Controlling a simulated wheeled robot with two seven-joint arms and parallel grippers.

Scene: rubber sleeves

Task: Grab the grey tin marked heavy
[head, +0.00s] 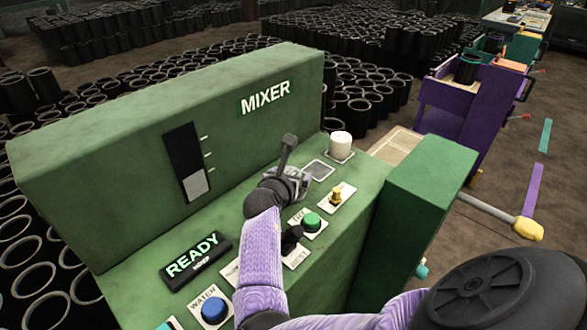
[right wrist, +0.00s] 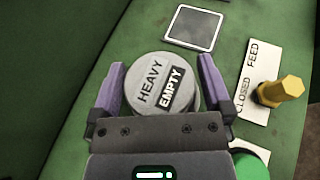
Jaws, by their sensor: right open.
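The grey round tin (right wrist: 150,65) shows in the right wrist view, with HEAVY and EMPTY labels on its top. It stands on the green mixer console (right wrist: 60,115). My right gripper (right wrist: 163,85) is open, with one purple finger on each side of the tin; whether either finger touches it I cannot tell. In the head view my right gripper (head: 290,185) is over the console top, and the tin is mostly or wholly hidden by it. My left gripper is not in view.
A white tin (head: 341,145) stands on a pad behind. Close by are an empty square pad (head: 319,170), a yellow feed knob (head: 336,195) and a green button (head: 311,221). The raised MIXER panel (head: 100,150) stands behind. A purple cart (head: 470,110) is at right.

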